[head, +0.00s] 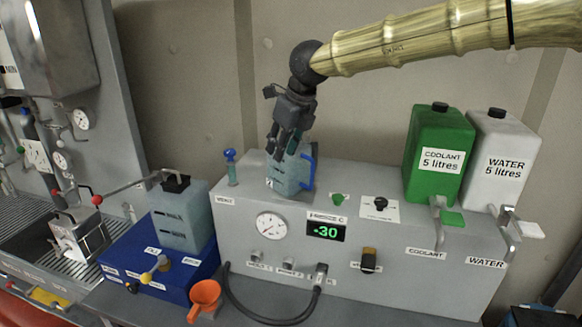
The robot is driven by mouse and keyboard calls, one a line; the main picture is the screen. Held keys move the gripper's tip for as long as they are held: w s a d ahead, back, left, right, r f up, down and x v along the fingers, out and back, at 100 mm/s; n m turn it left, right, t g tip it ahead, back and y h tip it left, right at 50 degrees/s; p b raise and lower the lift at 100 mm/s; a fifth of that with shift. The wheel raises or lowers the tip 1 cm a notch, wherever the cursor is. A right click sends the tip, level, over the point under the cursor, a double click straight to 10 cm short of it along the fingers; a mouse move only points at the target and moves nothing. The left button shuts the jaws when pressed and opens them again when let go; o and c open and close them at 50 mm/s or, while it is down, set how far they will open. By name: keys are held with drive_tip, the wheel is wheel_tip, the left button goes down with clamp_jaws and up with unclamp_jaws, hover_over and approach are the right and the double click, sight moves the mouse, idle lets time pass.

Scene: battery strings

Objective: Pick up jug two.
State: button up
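The jug looks upright and resting on the unit.
A green coolant tank (437,153) and a white water tank (500,158) stand to the right.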

sight(275, 162)
drive_tip(key=w+f, duration=0.1)
drive_tip(key=f, duration=0.1)
drive_tip(key=w+a+f+p, duration=0.1)
drive_tip(key=w, duration=0.1)
drive_tip(key=w+f, duration=0.1)
drive_tip(key=f, duration=0.1)
drive_tip(key=shift+w+a+f+p, duration=0.25)
drive_tip(key=shift+f+p, duration=0.05)
drive_tip(key=shift+p, duration=0.05)
drive_tip(key=shift+s+a+f, duration=0.1)
drive_tip(key=shift+s+f, duration=0.1)
drive_tip(key=shift+s, duration=0.15)
drive_tip(key=shift+s+a, duration=0.1)
drive_tip(key=shift+s, duration=0.3)
drive_tip(key=shift+w+f, duration=0.4)
drive_tip(key=shift+w, duration=0.15)
drive_tip(key=shift+c, duration=1.4)
drive_tip(key=shift+s+r, duration=0.1)
clamp_jaws()
drive_tip(key=shift+s+r, duration=0.2)
drive_tip(key=shift+s, duration=0.05)
drive_tip(key=shift+w+f, duration=0.1)
drive_tip(key=shift+w, duration=0.15)
drive_tip(key=shift+s, duration=0.1)
